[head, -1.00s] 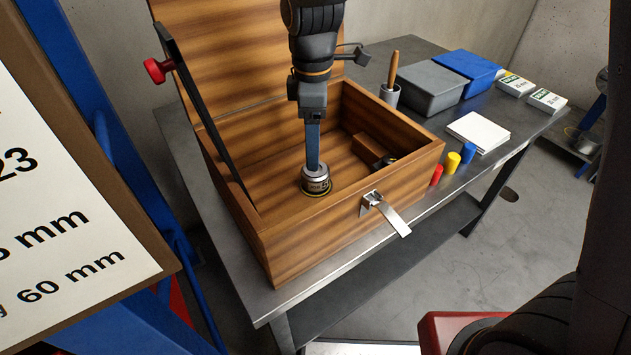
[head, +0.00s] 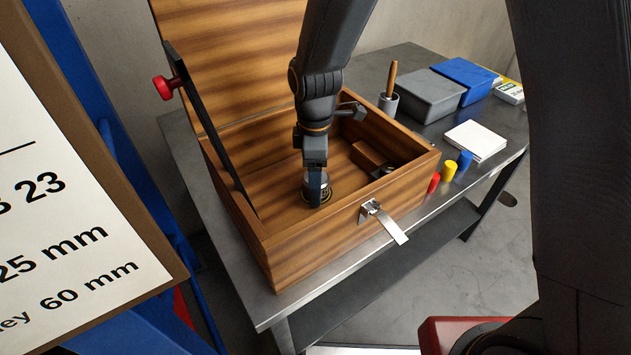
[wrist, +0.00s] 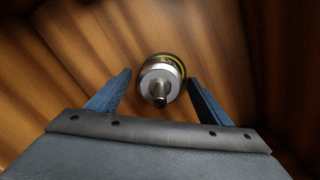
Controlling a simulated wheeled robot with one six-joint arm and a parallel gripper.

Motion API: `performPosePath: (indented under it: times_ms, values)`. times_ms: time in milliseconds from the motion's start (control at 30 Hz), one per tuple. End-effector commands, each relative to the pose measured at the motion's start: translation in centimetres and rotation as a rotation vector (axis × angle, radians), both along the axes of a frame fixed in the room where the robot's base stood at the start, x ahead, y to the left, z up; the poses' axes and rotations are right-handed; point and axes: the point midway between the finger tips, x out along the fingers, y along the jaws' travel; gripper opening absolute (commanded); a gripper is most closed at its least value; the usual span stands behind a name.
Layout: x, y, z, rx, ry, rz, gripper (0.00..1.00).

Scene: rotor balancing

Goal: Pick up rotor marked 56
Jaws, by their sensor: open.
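A small metal rotor (head: 324,190) with a dark, yellow-edged band stands upright on the floor of the open wooden box (head: 330,237). Its marking cannot be read in these frames. My gripper (head: 316,200) is inside the box and partly covers the rotor in the head view. In the wrist view the rotor (wrist: 161,82) shows its round top and central shaft, just ahead of and between the fingertips. My gripper (wrist: 160,80) is open, with a finger on each side and visible gaps to the rotor.
A wooden block (head: 370,156) and a dark round item (head: 386,167) lie in the box's right part. The box walls stand close around; its lid (head: 232,50) is up. Red, yellow (head: 450,168) and blue cylinders and white cards (head: 476,140) stand outside on the table.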

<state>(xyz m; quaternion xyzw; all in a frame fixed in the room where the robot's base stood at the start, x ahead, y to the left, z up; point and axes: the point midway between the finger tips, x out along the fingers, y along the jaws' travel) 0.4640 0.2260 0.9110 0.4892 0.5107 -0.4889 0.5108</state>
Motion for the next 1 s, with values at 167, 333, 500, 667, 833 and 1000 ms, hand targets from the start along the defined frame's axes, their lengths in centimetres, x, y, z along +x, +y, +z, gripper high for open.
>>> performPosePath:
  times_ms: [167,333,500,667,833,1000]
  values:
    - [0.0,0.0,0.0,0.000,0.000,0.000,0.64]
    - [0.0,0.0,0.0,0.000,0.000,0.000,0.35]
    - [0.0,0.0,0.0,0.000,0.001,0.000,0.07]
    - [0.1,0.0,0.1,0.001,-0.001,0.000,0.00]
    - [0.1,0.0,0.3,0.001,-0.002,0.000,0.00]
    - [0.2,0.1,1.5,0.002,-0.005,0.000,0.00]
